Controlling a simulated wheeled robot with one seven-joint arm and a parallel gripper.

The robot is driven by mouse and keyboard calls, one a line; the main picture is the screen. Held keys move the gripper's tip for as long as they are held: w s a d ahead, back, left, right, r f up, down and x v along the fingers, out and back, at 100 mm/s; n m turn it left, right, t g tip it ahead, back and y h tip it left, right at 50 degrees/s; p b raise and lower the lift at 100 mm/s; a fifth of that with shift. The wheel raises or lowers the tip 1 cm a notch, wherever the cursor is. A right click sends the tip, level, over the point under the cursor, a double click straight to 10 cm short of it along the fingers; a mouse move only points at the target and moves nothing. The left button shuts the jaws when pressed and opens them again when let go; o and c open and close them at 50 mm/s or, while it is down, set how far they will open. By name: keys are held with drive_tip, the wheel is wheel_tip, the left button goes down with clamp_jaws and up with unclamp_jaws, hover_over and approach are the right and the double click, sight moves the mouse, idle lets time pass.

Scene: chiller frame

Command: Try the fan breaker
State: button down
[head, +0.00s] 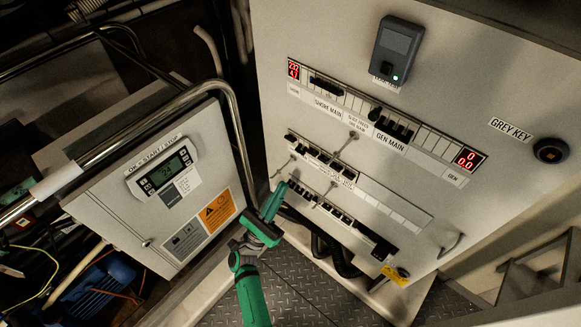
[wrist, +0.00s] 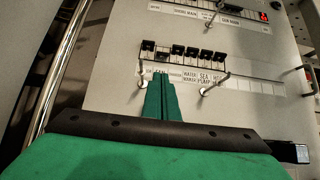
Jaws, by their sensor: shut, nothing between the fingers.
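The breaker row (wrist: 185,52) is on the pale panel, with several black toggles above a strip of small labels. The second toggle from the left (wrist: 162,56) sits lower than the others. The label under the left end is partly hidden by my fingers, so I cannot read clearly which toggle is the fan breaker. The same row shows in the head view (head: 318,155). My gripper (wrist: 160,80) is shut and empty, its green fingertips just below the left toggles. In the head view my gripper (head: 279,190) is at the panel's lower left; contact is unclear.
Metal levers stick out beside the row, one left of my fingers (wrist: 142,78) and one right (wrist: 215,82). A lower breaker row (head: 330,208) lies below. An open door with a display (head: 162,172) and a chrome rail (head: 232,105) stand left.

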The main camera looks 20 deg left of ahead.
approach(303, 149)
drive_tip(key=x, duration=0.4)
drive_tip(key=shift+w+d+f, duration=0.1)
drive_tip(key=shift+d, duration=0.1)
drive_tip(key=shift+w+d+r, duration=0.1)
drive_tip(key=shift+w+r, duration=0.4)
drive_tip(key=shift+w, duration=0.15)
